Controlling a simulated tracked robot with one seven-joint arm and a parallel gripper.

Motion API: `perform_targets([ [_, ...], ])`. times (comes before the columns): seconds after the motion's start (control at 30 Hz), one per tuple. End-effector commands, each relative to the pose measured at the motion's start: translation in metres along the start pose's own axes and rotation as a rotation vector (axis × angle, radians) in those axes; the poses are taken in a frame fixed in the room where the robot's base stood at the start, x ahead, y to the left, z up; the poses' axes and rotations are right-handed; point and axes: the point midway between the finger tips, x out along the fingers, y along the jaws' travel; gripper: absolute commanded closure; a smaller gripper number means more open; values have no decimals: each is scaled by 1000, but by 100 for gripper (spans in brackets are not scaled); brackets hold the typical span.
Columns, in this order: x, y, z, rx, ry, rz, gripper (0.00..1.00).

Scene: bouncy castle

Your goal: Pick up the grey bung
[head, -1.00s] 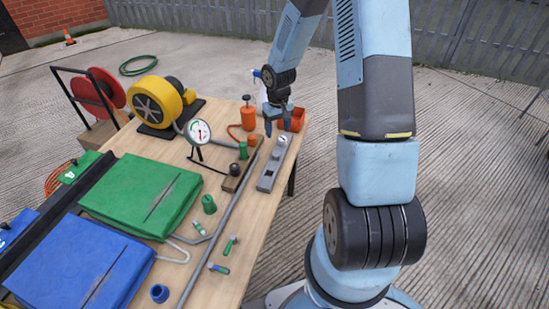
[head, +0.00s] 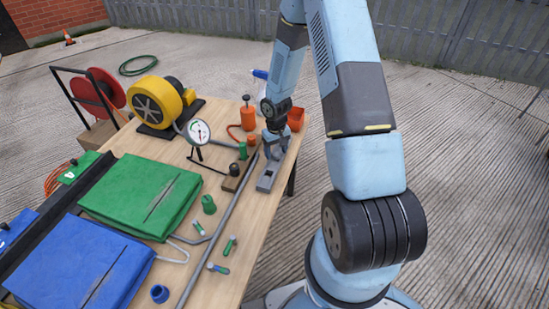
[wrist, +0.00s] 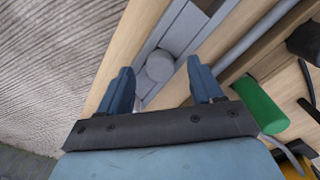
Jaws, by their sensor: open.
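The grey bung (wrist: 160,65) is a short round plug. It stands on the long grey holder (wrist: 185,30) at the table's right edge, and the holder also shows in the head view (head: 266,181). My gripper (head: 274,154) is over the holder's far part. In the wrist view my gripper (wrist: 159,70) is open, with one blue finger on each side of the bung and gaps between. I cannot tell how far the fingertips are above it. In the head view my gripper hides the bung.
Beside the holder is a wooden strip (head: 232,183) with black, green and orange bungs. A grey pipe (head: 219,231) runs along the table. A pressure gauge (head: 198,132) stands left, and an orange box (head: 296,119) sits behind my gripper.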

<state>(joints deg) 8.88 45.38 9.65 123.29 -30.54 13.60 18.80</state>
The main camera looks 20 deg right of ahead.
Motion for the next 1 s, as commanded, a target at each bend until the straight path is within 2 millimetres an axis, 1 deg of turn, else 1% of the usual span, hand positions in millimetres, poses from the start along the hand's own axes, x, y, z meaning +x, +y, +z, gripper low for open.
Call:
perform_targets([
  [0.03, 5, 0, 0, -2, -1, 0, 35],
  [0.13, 10, -1, 0, -1, 0, 0, 35],
  [0.4, 11, -1, 0, -1, 1, 0, 36],
  [1.0, 11, -1, 0, -1, 1, 0, 93],
])
